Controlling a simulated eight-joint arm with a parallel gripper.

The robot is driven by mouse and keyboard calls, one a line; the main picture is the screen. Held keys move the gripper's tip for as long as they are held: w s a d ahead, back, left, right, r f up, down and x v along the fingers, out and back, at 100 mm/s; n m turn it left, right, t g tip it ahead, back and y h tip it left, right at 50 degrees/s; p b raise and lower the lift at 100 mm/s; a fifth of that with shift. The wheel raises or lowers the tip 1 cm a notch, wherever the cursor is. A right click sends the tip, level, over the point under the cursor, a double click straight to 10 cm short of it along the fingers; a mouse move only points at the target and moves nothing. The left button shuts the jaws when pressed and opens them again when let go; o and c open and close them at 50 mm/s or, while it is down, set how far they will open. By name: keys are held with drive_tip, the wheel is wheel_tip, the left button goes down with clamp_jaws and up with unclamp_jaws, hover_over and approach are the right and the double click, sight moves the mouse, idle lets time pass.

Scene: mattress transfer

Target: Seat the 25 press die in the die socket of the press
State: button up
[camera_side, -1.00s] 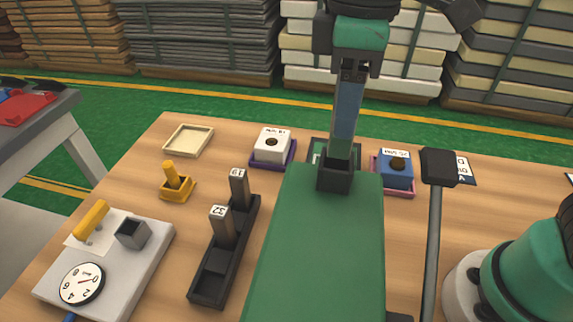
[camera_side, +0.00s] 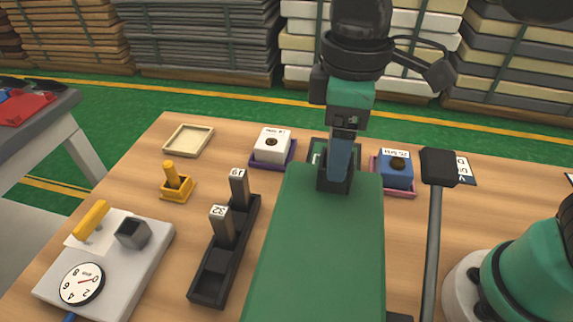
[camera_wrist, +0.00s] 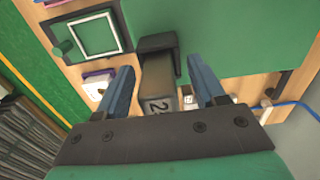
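A grey die (camera_wrist: 158,88) with a label starting in "2" stands between my gripper's fingers in the wrist view; its second digit is unclear. Its far end meets a dark square socket (camera_wrist: 156,43) at the end of a large green body (camera_wrist: 225,30). How deep it sits cannot be seen. My gripper (camera_wrist: 160,68) is open, with narrow gaps visible beside the die. In the side view my gripper (camera_side: 338,180) is low at the dark socket (camera_side: 334,186) on the green body (camera_side: 315,245), hiding the die.
A black rack (camera_side: 208,287) holds dies marked 19 (camera_side: 239,187) and 32 (camera_side: 222,227). Left are a grey gauge plate (camera_side: 110,285) and a yellow stand (camera_side: 177,188). A white block (camera_side: 272,143) and blue block (camera_side: 396,168) flank the socket. A dark-headed post (camera_side: 436,220) rises at right.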

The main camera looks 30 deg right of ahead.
wheel_tip(320, 180, up, 12)
drive_tip(key=shift+f, duration=0.1)
drive_tip(key=w+d+f+m+t, duration=0.2)
drive_tip(key=d+f+m+t, duration=0.1)
drive_tip(key=d+f, duration=0.3)
drive_tip(key=w+d+f+m+t, duration=0.1)
drive_tip(key=d+f+m+t, duration=0.3)
drive_tip(key=f, duration=0.6)
drive_tip(key=d+m, duration=0.2)
drive_tip(key=d, duration=0.1)
drive_tip(key=shift+w+d+f, duration=0.25)
drive_tip(key=shift+w, duration=0.15)
